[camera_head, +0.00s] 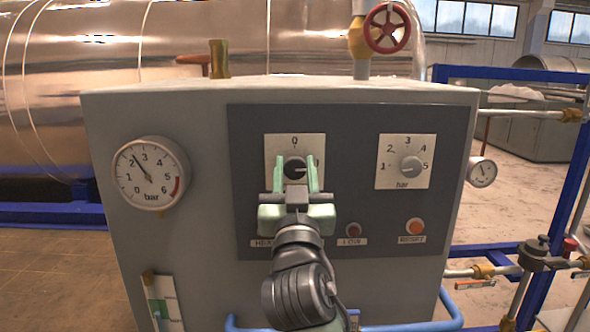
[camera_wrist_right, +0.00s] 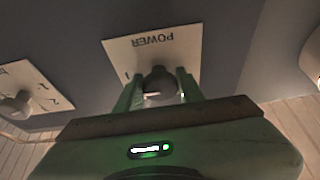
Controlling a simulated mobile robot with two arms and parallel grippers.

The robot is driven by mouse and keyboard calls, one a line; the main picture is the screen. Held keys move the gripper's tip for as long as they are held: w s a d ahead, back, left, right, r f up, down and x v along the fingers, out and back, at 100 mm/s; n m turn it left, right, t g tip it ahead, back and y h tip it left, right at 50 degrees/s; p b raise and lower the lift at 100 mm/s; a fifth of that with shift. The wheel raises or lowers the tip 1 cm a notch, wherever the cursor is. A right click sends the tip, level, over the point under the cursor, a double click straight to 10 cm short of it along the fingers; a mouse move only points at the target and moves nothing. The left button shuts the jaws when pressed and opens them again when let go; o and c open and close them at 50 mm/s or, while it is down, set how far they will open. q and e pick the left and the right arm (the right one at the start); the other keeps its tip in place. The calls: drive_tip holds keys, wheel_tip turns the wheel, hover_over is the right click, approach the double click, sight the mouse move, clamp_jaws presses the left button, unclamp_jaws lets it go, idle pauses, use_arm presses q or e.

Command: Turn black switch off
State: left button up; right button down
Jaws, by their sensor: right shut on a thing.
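The black switch (camera_head: 295,167) is a round knob on a white plate marked 0 at the top, on the dark panel of the grey cabinet. Its white mark points to the right in the head view. In the right wrist view the black switch (camera_wrist_right: 158,84) sits below the upside-down word POWER. My right gripper (camera_head: 295,160) has its two green fingers on either side of the knob, shut on it. The fingers also show in the wrist view (camera_wrist_right: 159,86). They hide part of the plate. My left gripper is not in view.
A grey bar knob (camera_head: 411,166) is to the right on its own plate. A red lamp (camera_head: 353,230) and an orange lamp (camera_head: 415,227) sit below. A round gauge (camera_head: 150,174) is on the left. A red handwheel (camera_head: 387,28) stands above the cabinet.

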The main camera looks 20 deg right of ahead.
drive_tip(key=shift+r+n+y+p, duration=0.1)
drive_tip(key=shift+n+y+p, duration=0.5)
drive_tip(key=shift+n+p, duration=0.55)
drive_tip(key=n+y+p, duration=0.2)
drive_tip(key=n+p, duration=0.3)
drive_tip(key=p, duration=0.1)
drive_tip(key=n+g+y+p, duration=0.1)
drive_tip(key=n+y+p, duration=0.1)
drive_tip(key=n+p, duration=0.3)
drive_tip(key=n+g+y+p, duration=0.1)
drive_tip(key=n+y+p, duration=0.1)
drive_tip(key=n+p, duration=0.4)
drive_tip(key=shift+d+r+y+p, duration=0.1)
drive_tip(key=shift+r+y+p, duration=0.15)
drive_tip(key=shift+y+p, duration=0.1)
drive_tip(key=shift+f+n+g+p, duration=0.15)
drive_tip(key=shift+n+g+p, duration=0.4)
drive_tip(key=shift+n, duration=0.4)
drive_tip(key=shift+f+n+g+p, duration=0.15)
drive_tip(key=shift+n+g+p, duration=0.15)
drive_tip(key=shift+n, duration=0.8)
drive_tip(key=c, duration=0.9)
unclamp_jaws()
